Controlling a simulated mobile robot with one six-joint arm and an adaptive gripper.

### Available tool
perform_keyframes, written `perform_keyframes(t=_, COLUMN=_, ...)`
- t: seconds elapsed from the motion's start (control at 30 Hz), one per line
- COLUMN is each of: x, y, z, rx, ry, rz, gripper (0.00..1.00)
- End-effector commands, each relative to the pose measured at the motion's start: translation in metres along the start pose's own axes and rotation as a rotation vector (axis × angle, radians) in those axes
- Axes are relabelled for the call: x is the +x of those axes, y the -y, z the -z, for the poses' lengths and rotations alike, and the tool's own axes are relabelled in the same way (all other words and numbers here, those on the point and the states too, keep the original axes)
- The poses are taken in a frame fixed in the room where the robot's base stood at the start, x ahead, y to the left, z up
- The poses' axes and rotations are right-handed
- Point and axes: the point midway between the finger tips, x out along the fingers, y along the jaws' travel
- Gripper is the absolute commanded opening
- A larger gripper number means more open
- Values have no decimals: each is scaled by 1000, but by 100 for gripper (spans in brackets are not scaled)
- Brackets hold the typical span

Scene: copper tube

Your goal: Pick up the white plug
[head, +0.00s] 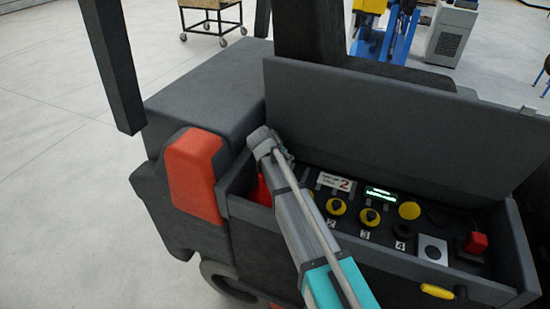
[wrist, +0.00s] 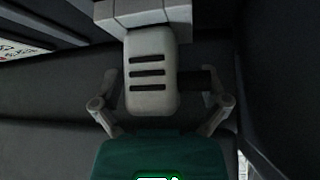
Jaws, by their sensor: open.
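The white plug (wrist: 151,92) shows in the wrist view as a rounded pale block with three dark slots, just above the picture's middle. My gripper (wrist: 161,84) is open around it, with one finger to the left and one to the right. A gap shows between the plug and the left finger. A dark piece lies between the plug and the right finger, so I cannot tell whether they touch. The plug's upper end meets a light grey block (wrist: 145,12). In the head view, I cannot make out the plug or my fingertips near the arm's end.
A dark box with a raised lid (head: 400,115) holds a control panel with several yellow knobs (head: 369,217), a lit green display (head: 381,194) and a red button (head: 476,242). An orange-red block (head: 193,175) stands left of the arm. Dark walls hem in the gripper.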

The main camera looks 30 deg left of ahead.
Motion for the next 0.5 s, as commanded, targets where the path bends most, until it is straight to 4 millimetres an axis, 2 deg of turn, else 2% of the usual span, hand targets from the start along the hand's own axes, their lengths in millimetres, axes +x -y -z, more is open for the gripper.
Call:
perform_keyframes(t=0.07, x=0, y=0, z=0, rx=0, ry=0, rz=0, gripper=94)
perform_keyframes(t=0.5, x=0, y=0, z=0, rx=0, ry=0, rz=0, gripper=13)
